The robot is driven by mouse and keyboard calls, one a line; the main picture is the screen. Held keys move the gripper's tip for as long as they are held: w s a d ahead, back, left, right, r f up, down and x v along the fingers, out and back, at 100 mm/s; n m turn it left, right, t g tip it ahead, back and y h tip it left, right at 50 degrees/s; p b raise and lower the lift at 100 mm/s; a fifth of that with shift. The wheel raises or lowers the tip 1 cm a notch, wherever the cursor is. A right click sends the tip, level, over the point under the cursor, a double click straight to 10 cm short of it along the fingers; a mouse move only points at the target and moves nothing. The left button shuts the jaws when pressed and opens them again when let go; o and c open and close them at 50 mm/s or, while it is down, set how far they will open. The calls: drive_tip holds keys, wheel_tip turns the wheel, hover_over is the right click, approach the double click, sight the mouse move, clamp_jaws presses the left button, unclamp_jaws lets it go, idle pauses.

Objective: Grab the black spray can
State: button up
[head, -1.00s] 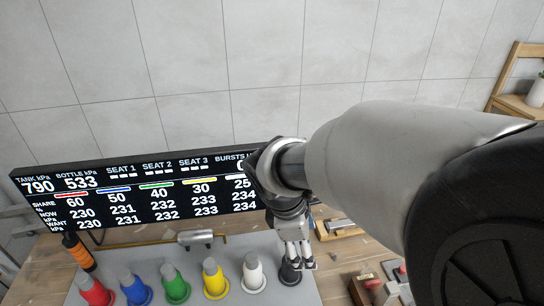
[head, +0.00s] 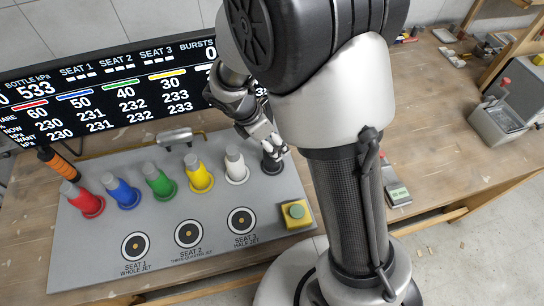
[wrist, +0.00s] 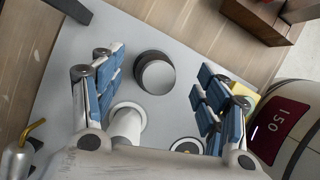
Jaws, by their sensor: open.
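The black spray can (head: 272,161) stands upright at the right end of a row of coloured cans on the grey board, partly hidden by my gripper in the head view. In the wrist view it is a dark round shape with a grey top (wrist: 155,73), seen from above. My gripper (head: 266,138) is open over it. In the wrist view, its blue-padded fingers (wrist: 155,88) spread to the left and right of the can, with visible gaps on both sides. How far the fingertips are above the can I cannot tell.
A white can (head: 236,166) stands close on the left, followed by yellow, green, blue and red cans. Three round seats (head: 189,234) and a yellow box with a green button (head: 295,212) are in front. A display (head: 110,90) stands behind.

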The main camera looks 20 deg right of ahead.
drive_tip(key=b+x, duration=0.2)
drive_tip(key=x, duration=0.4)
drive_tip(key=shift+w+a+b, duration=0.1)
drive_tip(key=shift+a+b, duration=0.05)
drive_tip(key=shift+b, duration=0.15)
drive_tip(key=shift+c, duration=0.5)
drive_tip(key=c, duration=1.3)
